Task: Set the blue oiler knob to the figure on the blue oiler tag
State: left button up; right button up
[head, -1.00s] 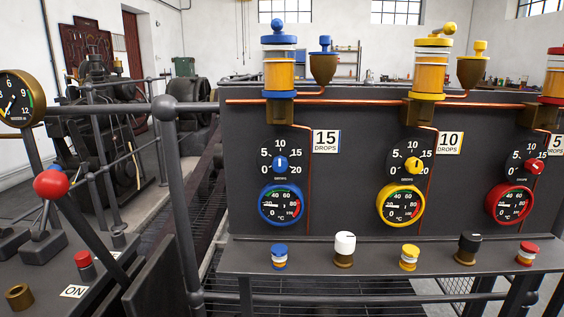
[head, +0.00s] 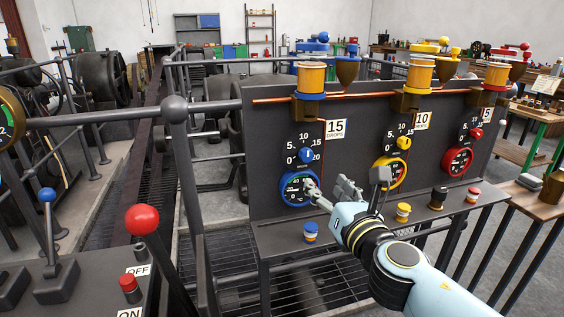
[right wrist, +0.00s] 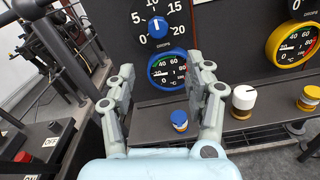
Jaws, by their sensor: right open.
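The blue oiler knob (head: 306,156) is a round blue knob with a white mark on a black dial marked 0 to 20. It also shows in the right wrist view (right wrist: 157,27), where its mark points about straight up, near 10. The white blue oiler tag (head: 336,129) reads 15 DROPS and sits up and to the right of the dial. My right gripper (head: 329,190) is open and empty, below the knob and in front of the blue-rimmed gauge (head: 297,189). In the right wrist view its spread fingers (right wrist: 167,70) stand below the knob, apart from it.
The yellow knob (head: 403,143) and red knob (head: 476,133) sit to the right on the same panel. A ledge below bears several capped pots, including a blue one (head: 310,231) and a white-topped one (right wrist: 243,98). A red-ball lever (head: 142,219) and railing stand at left.

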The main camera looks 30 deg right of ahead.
aim_at(308, 157)
jog(key=x, duration=0.3)
jog(key=r+x, duration=0.1)
jog(key=x, duration=0.6)
jog(key=shift+w+r+p, duration=0.15)
jog(key=shift+r+p, duration=0.2)
jog(key=shift+p, duration=0.05)
pick_arm(q)
jog(key=shift+s+d+r, duration=0.1)
jog(key=shift+d+r, duration=0.2)
jog(key=shift+d, duration=0.2)
jog(key=shift+s+d+r, duration=0.1)
jog(key=shift+d+r, duration=0.2)
jog(key=shift+d, duration=0.2)
pick_arm(e)
jog(key=shift+w+d, duration=0.1)
jog(key=shift+w, duration=0.3)
pick_arm(q)
jog(key=shift+d, duration=0.15)
pick_arm(e)
jog(key=shift+c, duration=0.3)
jog(key=shift+c, duration=1.1)
grip_shut()
pick_arm(q)
jog(key=shift+d, duration=0.1)
